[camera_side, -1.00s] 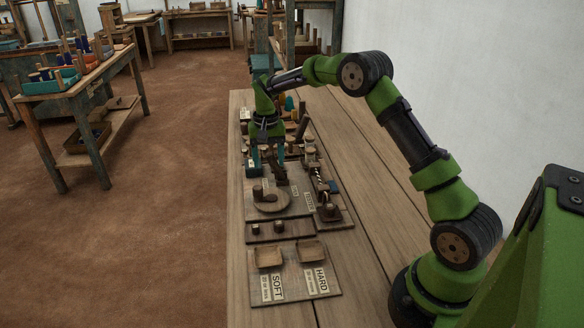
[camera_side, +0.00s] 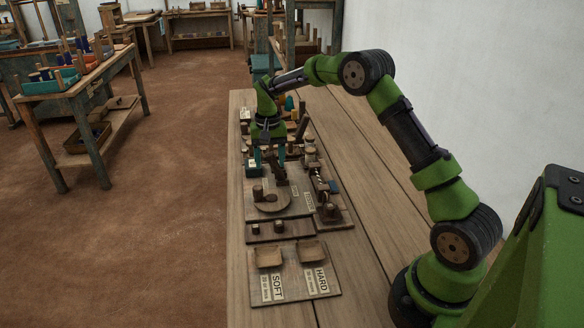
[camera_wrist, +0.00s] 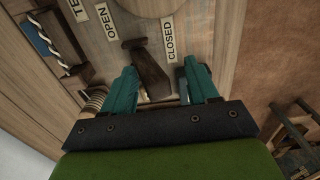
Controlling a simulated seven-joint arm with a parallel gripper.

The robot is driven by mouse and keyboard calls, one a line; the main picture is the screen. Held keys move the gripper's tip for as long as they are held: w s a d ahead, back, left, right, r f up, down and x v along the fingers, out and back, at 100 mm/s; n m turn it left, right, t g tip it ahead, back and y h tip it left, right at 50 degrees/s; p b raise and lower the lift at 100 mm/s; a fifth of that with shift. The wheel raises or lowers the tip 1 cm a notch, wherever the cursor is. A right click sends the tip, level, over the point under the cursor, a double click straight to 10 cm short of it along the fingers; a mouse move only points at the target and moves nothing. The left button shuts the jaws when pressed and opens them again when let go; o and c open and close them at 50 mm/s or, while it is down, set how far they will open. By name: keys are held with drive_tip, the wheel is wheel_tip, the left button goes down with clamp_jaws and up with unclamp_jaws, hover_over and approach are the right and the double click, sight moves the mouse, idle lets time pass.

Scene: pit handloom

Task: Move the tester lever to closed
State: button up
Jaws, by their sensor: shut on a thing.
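The tester lever (camera_wrist: 147,66) is a dark wooden bar with a crosswise head, seen in the wrist view. Its head lies between the OPEN label (camera_wrist: 107,21) and the CLOSED label (camera_wrist: 170,36). My gripper (camera_wrist: 161,68) has its two teal fingers on either side of the lever and is shut on it; the exact contact is hard to see. In the side view, my gripper (camera_side: 270,160) points down over the tester board (camera_side: 298,207), with the lever partly hidden by the fingers.
A round wooden disc (camera_side: 271,201) with a peg is on the near part of the board. Two shallow trays (camera_side: 313,251) stand on the SOFT and HARD board in front. A twisted cord (camera_wrist: 43,38) on a wooden piece is at left in the wrist view. The bench's right side is clear.

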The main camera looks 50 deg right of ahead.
drive_tip(key=shift+r, duration=3.3)
drive_tip(key=shift+f, duration=0.25)
drive_tip(key=s+a+r+n+t, duration=0.1)
drive_tip(key=s+a+r+t, duration=0.1)
drive_tip(key=s+a, duration=0.3)
drive_tip(key=s+a+r+n+t+y, duration=0.1)
drive_tip(key=s+a+r, duration=0.4)
drive_tip(key=s, duration=0.8)
drive_tip(key=s+a+r+n+t+y, duration=0.1)
drive_tip(key=s+a+r+n+t, duration=0.2)
drive_tip(key=s+a, duration=0.4)
drive_tip(key=s+r+t, duration=0.1)
drive_tip(key=s, duration=0.2)
drive_tip(key=shift+r, duration=0.2)
